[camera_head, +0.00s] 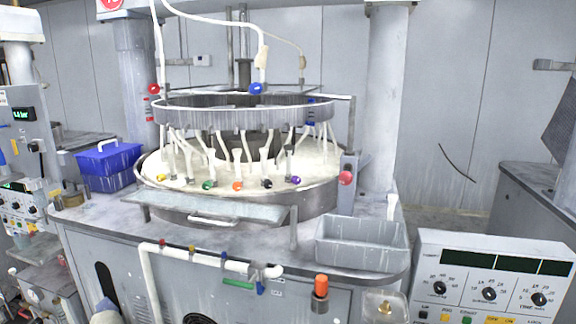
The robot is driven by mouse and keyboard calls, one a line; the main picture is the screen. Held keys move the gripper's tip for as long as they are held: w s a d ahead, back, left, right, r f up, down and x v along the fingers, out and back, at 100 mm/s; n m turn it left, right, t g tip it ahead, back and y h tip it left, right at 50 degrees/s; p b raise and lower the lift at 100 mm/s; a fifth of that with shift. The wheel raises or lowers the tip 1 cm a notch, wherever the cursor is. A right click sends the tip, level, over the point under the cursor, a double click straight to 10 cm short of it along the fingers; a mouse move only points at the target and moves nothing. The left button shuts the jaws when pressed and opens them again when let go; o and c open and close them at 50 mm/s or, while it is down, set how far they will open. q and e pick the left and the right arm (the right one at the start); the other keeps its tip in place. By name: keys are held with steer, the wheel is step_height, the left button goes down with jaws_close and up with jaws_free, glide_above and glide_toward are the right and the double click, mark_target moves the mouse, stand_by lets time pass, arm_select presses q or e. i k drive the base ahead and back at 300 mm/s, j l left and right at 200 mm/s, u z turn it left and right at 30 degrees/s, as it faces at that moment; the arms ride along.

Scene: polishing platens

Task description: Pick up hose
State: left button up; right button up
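A white hose or pipe (205,259) runs along the front of the machine's bench and bends down at its left end. Small red, yellow and blue fittings sit along it, and a grey metal fitting is at its right end. A green part (239,287) hangs just below it. Another white hose (222,22) arcs over the top of the machine down to a blue knob. Several short white hoses (238,152) hang from the round ring over the platen. I cannot tell which hose the task means.
The round white platen (160,165) sits mid-bench behind a clear shelf with a handle. A blue bin (108,160) stands left, an empty grey bin (360,258) right. An orange-topped holder (320,288) is at the front edge. A control panel (490,285) fills the lower right.

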mark_target(289, 149)
steer(key=i+u, duration=0.2)
steer(key=u, duration=0.2)
steer(key=i+l+u, duration=0.15)
steer(key=u, duration=0.25)
